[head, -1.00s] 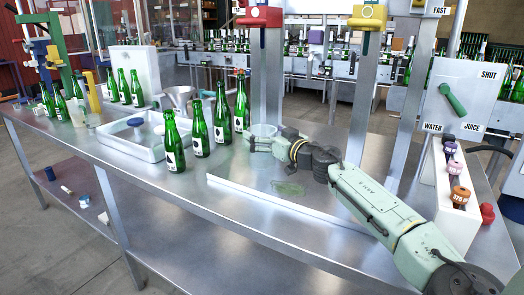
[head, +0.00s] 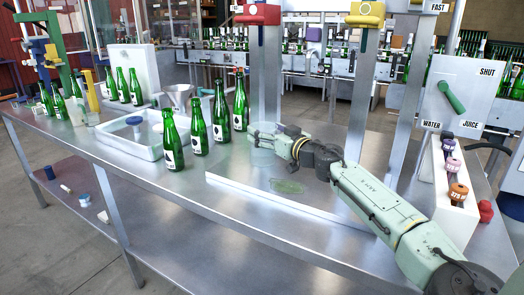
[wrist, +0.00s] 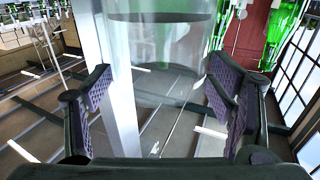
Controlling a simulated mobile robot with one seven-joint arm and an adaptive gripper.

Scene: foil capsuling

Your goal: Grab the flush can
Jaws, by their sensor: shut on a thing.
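The flush can (head: 262,156) is a clear, see-through cylinder. It is at the left end of my arm, over the back left part of the raised metal tray (head: 235,186). My gripper (head: 258,138) reaches it from the right and is shut on it. In the wrist view the can (wrist: 160,65) stands between the two dark ridged finger pads (wrist: 160,95). Its see-through wall makes the exact contact hard to see. The can looks upright and a little above the tray.
Several green bottles (head: 198,132) stand just left of the can. A white basin (head: 135,140) and a metal funnel (head: 175,95) are beyond them. A grey post (head: 265,85) rises behind the can. A valve panel (head: 462,90) stands at right.

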